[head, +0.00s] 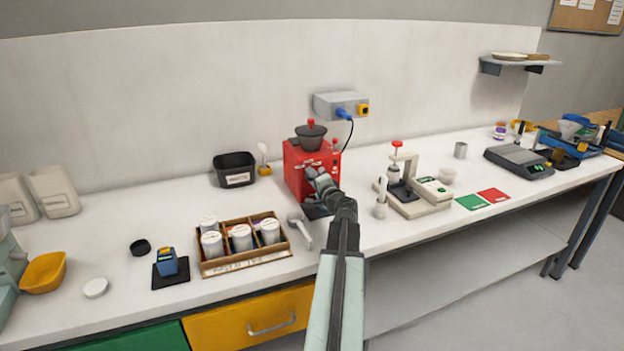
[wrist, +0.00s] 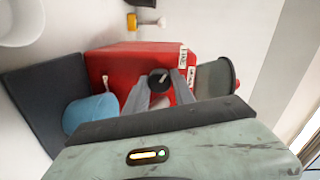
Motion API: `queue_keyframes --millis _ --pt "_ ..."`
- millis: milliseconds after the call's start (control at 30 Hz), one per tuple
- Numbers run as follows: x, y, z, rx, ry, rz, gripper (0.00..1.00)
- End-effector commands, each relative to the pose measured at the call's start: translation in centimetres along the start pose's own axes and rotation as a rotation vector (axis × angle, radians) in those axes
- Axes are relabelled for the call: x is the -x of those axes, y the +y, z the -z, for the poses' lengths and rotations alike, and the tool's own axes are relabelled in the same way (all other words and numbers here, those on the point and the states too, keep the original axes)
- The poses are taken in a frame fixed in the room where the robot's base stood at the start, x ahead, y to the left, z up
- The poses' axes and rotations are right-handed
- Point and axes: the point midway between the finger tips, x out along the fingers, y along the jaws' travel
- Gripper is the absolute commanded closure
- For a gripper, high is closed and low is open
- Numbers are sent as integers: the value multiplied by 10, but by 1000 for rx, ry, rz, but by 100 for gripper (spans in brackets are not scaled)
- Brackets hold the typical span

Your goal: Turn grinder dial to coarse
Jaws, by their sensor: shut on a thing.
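The red grinder (head: 296,163) stands against the back wall with a dark hopper (head: 311,135) on top. It also fills the middle of the wrist view (wrist: 130,62). Its round black dial (wrist: 158,78) has a pale pointer line and sits between the fingertips of my gripper (wrist: 159,88). My gripper is shut on the dial from the front. Small white labels (wrist: 183,56) sit on the grinder's face beside the dial; their words are too small to read surely. In the head view my gripper (head: 320,183) hides the dial.
A light blue cup (wrist: 92,113) sits below the dial, near the dark mat (wrist: 32,105). A divided box (head: 245,262) of white-lidded canisters stands left of my arm. A lever press device (head: 420,205) stands close on the right. A grey scoop (head: 300,230) lies in front.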

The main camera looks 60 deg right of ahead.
Motion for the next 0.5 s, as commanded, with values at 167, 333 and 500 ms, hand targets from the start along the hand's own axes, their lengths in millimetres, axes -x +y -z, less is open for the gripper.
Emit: queue_keyframes --millis 167,333,500 --pt "-1 -1 -2 -2 -5 2 100" --pt "-1 -1 -2 -1 -4 2 48" --pt "0 0 -1 0 -2 1 48"
